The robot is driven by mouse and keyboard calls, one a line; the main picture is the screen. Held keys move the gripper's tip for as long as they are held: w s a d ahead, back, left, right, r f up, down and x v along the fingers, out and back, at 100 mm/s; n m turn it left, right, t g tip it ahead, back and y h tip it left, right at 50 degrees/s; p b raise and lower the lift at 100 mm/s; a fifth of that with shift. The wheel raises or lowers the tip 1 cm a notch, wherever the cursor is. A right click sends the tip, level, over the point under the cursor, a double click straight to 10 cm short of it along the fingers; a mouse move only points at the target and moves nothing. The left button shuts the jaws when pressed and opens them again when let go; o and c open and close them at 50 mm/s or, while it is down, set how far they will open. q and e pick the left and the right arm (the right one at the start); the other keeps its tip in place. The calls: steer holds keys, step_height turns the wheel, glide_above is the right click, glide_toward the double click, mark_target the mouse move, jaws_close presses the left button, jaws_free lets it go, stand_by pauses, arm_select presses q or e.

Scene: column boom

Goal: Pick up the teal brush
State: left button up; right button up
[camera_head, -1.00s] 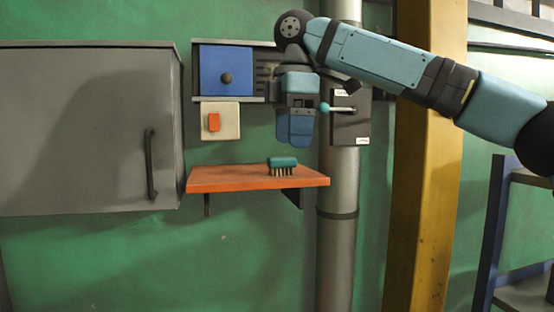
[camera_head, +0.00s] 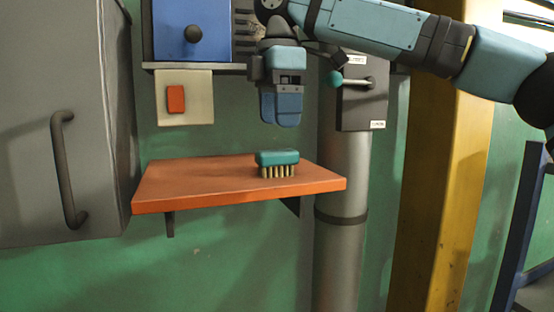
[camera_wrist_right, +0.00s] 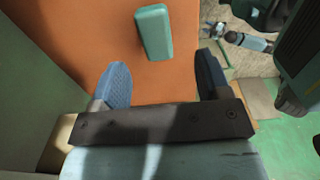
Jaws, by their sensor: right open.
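The teal brush (camera_head: 277,163) stands bristles down on the orange shelf (camera_head: 190,187), right of the shelf's middle. Its teal back also shows in the right wrist view (camera_wrist_right: 154,31), beyond the fingertips. My right gripper (camera_head: 281,123) points down above the brush, with a gap between its fingertips and the brush. In the right wrist view its two blue fingers (camera_wrist_right: 161,76) are spread apart with nothing between them. My left gripper is in neither view.
A grey cabinet (camera_head: 95,100) with a dark handle stands left of the shelf. Above the shelf are a blue drawer (camera_head: 180,30) and a panel with an orange switch (camera_head: 176,99). A grey pipe (camera_head: 342,185) and a lever box (camera_head: 362,100) stand at the right.

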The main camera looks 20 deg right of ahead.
mark_target(278, 150)
steer(key=f, duration=0.2)
steer(key=shift+w+f, duration=0.4)
step_height(278, 150, down, 4)
steer(key=shift+s+f+p, duration=0.15)
steer(key=shift+f+p, duration=0.05)
steer(key=shift+p, duration=0.2)
steer(key=shift+f, duration=0.45)
steer(key=c, duration=1)
